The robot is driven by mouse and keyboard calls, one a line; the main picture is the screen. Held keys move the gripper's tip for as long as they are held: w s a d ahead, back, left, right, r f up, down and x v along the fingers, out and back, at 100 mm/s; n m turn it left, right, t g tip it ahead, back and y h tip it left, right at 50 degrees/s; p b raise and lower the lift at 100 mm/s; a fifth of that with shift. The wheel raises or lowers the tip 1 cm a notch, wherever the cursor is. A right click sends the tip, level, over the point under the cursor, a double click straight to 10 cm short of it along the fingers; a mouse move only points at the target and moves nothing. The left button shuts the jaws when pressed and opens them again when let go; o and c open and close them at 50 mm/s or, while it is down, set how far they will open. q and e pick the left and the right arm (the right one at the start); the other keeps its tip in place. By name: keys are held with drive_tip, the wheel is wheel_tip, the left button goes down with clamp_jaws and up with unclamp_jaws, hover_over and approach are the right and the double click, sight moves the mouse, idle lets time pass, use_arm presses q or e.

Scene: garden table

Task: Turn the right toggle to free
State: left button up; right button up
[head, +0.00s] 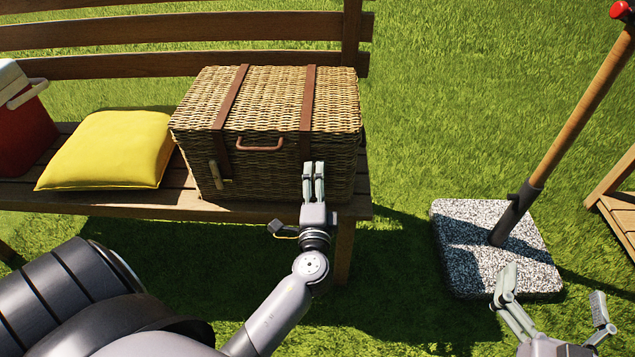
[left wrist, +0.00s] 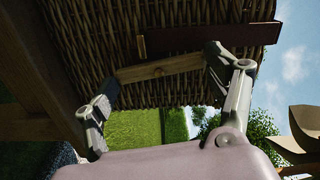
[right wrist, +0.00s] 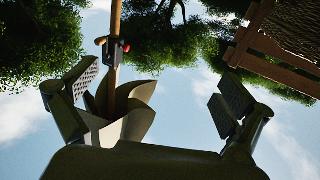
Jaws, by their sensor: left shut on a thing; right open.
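A wicker hamper (head: 265,105) with two leather straps stands on the bench. The left toggle (head: 215,175) is a small wooden bar upright beside the left strap's end. The right toggle (left wrist: 160,69) shows in the left wrist view as a wooden bar on the wicker, beside the dark strap (left wrist: 215,38) and at a slight angle to it. My left gripper (head: 313,181) is at the hamper's front, below the right strap (head: 308,95), and shut on the right toggle. It hides that toggle in the head view. My right gripper (head: 553,297) is open and empty at lower right.
A yellow cushion (head: 110,150) and a red cooler (head: 22,130) sit on the bench (head: 90,203) to the left. A pole (head: 575,115) rises from a speckled stone base (head: 465,265) near my right gripper. Wooden furniture (head: 620,212) stands at the right edge. Open grass lies between.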

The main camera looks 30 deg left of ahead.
use_arm(q)
drive_tip(key=shift+m, duration=0.4)
drive_tip(key=shift+f, duration=0.1)
drive_tip(key=o, duration=1.2)
drive_tip(key=shift+c, duration=0.2)
drive_tip(key=v, duration=1.2)
drive_tip(key=shift+c, duration=0.3)
